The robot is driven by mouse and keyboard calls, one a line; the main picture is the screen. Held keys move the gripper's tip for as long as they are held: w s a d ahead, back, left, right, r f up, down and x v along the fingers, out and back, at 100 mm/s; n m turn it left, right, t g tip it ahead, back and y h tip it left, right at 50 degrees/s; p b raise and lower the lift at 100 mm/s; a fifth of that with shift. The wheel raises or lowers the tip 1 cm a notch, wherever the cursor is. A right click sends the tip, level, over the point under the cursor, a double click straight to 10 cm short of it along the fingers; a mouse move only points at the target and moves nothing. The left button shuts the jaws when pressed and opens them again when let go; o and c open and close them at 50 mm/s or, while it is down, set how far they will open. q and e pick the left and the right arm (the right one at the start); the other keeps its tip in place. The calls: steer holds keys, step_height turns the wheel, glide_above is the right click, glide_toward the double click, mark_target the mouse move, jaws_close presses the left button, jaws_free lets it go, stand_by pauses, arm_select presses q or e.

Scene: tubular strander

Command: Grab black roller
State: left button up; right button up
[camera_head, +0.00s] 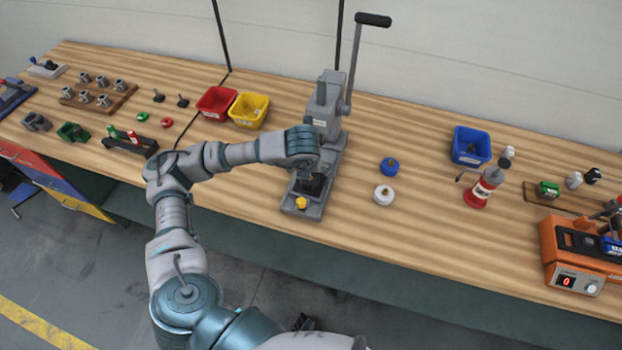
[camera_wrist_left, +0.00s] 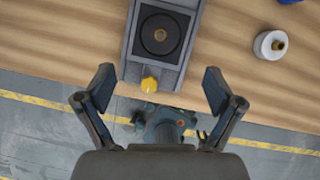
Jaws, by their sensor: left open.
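A black round roller with a brass-coloured centre (camera_wrist_left: 161,34) sits on the square dark seat of the grey press base (camera_wrist_left: 130,70) in the left wrist view. In the head view my left gripper (camera_head: 312,178) hangs over the base of the grey lever press (camera_head: 326,98) and hides most of the roller's spot. In the left wrist view my left gripper (camera_wrist_left: 158,85) is open and empty. Its two fingers are apart, and the roller shows beyond them toward the top of the picture. My right gripper is not in view.
A yellow knob (camera_head: 301,203) is at the press base's front. A white round part (camera_head: 383,195) and a blue one (camera_head: 389,167) stand to its right. Red (camera_head: 216,103) and yellow (camera_head: 249,110) bins stand left. The press lever (camera_head: 354,60) rises behind.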

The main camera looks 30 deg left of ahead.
arm_select(q)
glide_above(308, 182)
steer(key=f, duration=0.5)
steer(key=shift+s+d, duration=0.1)
steer(key=shift+d, duration=0.2)
steer(key=shift+a+f, duration=0.25)
steer(key=shift+f, duration=0.15)
steer(key=x, duration=0.3)
steer(key=shift+w+f+p, duration=0.2)
steer(key=shift+f+p, duration=0.15)
steer(key=shift+w+f, duration=0.2)
steer(key=shift+f, duration=0.25)
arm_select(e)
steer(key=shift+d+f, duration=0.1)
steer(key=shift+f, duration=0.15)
arm_select(q)
steer(key=shift+c, duration=0.2)
steer(key=c, duration=1.6)
steer(key=shift+c, duration=0.5)
